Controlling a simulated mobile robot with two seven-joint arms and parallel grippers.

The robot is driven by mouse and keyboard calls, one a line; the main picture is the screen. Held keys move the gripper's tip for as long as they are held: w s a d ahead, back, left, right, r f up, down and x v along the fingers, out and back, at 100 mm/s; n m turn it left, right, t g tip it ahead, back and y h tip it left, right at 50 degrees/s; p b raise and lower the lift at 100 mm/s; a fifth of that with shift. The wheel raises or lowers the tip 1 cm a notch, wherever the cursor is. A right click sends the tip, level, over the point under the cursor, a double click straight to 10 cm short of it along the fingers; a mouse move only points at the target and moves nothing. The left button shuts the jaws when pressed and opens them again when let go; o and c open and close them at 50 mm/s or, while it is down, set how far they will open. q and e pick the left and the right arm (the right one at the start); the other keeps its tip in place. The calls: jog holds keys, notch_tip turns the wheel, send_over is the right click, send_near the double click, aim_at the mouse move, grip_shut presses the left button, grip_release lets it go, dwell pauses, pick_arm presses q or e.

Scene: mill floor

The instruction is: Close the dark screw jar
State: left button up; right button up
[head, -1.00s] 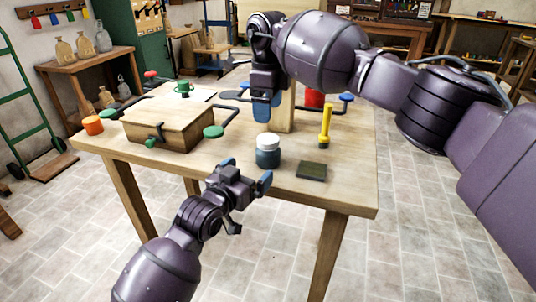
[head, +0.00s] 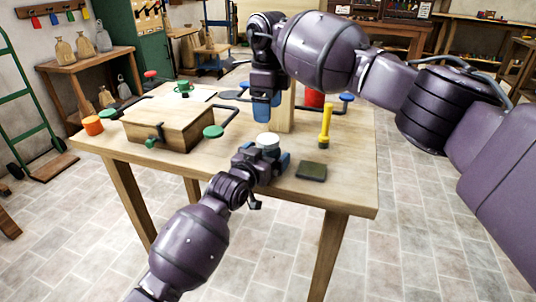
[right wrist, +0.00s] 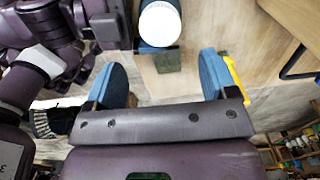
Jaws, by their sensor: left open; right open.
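The dark screw jar stands upright on the table, near its front edge. In the head view its white lid (head: 268,140) shows on top, while my left gripper mostly hides the body. The lid also shows from above in the right wrist view (right wrist: 160,24). I cannot tell whether it is screwed tight. My left gripper (head: 265,160) is open at the jar, its blue fingers low around the body; contact is not clear. My right gripper (head: 265,110) is open and empty, fingers pointing down, above and behind the jar. Its blue fingers show apart in the right wrist view (right wrist: 162,75).
A dark green square pad (head: 311,172) lies right of the jar. A yellow upright tool (head: 325,126) stands behind the pad. A wooden box (head: 168,128) with a green-knobbed handle is at left. A wooden post (head: 286,108) stands behind the jar.

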pick_arm(q)
jog(key=c, duration=1.8)
pick_arm(e)
jog(key=o, duration=0.4)
notch_tip(320, 180, up, 12)
pick_arm(q)
jog(key=o, duration=1.8)
